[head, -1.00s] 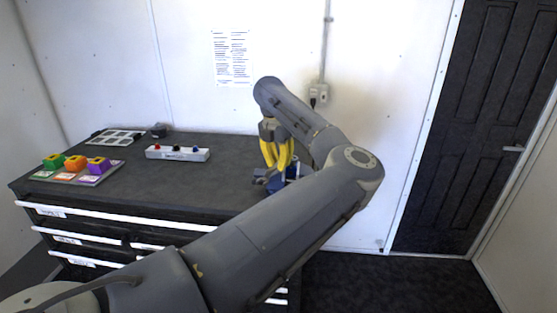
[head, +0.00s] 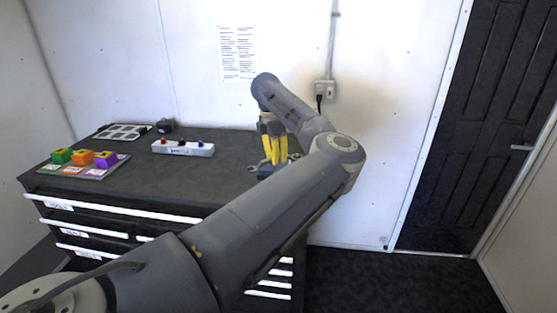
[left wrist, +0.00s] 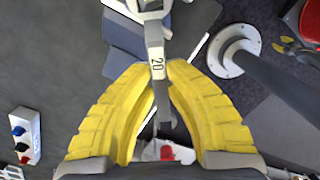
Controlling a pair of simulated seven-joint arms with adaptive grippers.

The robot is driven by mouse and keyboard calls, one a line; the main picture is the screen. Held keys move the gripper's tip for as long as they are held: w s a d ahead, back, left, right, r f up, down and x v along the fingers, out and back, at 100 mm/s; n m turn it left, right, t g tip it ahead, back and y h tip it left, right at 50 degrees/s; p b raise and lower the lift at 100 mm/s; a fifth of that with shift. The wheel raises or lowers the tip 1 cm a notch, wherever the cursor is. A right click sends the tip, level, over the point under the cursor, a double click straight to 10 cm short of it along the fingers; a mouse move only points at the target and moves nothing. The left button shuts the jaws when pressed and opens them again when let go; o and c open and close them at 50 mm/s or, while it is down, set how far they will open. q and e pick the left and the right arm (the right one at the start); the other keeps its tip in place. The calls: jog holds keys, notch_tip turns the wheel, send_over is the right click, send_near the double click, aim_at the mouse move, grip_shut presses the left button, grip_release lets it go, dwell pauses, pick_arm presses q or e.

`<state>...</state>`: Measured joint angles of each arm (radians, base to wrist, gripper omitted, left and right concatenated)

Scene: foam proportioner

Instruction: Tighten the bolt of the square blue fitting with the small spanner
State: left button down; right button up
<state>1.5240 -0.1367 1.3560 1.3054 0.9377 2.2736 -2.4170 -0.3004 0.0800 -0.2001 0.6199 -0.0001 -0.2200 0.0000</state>
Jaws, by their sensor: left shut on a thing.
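My left gripper (head: 272,150) has yellow fingers and hangs over the right end of the dark cabinet top. In the left wrist view the left gripper (left wrist: 161,78) is shut on a grey spanner (left wrist: 157,58) marked 20. The spanner's jaw end points away from the fingers, to the top edge of that view. A blue fitting (left wrist: 124,38) lies below and beside the spanner, partly covered by it. I cannot tell whether the jaw touches a bolt; no bolt is clearly visible. In the head view my arm hides most of this spot. My right gripper is in neither view.
On the cabinet top (head: 130,185), a tray with green, orange and purple blocks (head: 84,157) is at the left. A white bar with coloured knobs (head: 183,148) stands toward the back middle, a grid tray (head: 122,132) at back left. The middle is clear.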

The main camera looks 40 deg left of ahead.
pick_arm(q)
jog(key=m, duration=0.1)
jog(key=w+a+m, duration=0.1)
jog(key=shift+a+m, duration=0.25)
jog(key=shift+m, duration=0.05)
jog(key=m, duration=0.1)
jog(key=w+a+m, duration=0.1)
jog(key=shift+w+a+m+g, duration=0.2)
jog(key=shift+w+m+g, duration=0.1)
jog(key=shift+m, duration=0.1)
jog(key=shift+w+a+m, duration=0.35)
jog(key=shift+w+m, duration=0.35)
jog(key=shift+m, duration=0.4)
jog(key=shift+w+a+m, duration=0.3)
jog(key=shift+w+m, duration=0.35)
jog(key=shift+m, duration=0.45)
jog(key=shift+s, duration=0.15)
jog(key=shift+s+d+n, duration=0.25)
jog(key=shift+s+n, duration=0.25)
jog(key=shift+n, duration=0.4)
jog(key=shift+r, duration=2.85)
jog(key=shift+r, duration=0.15)
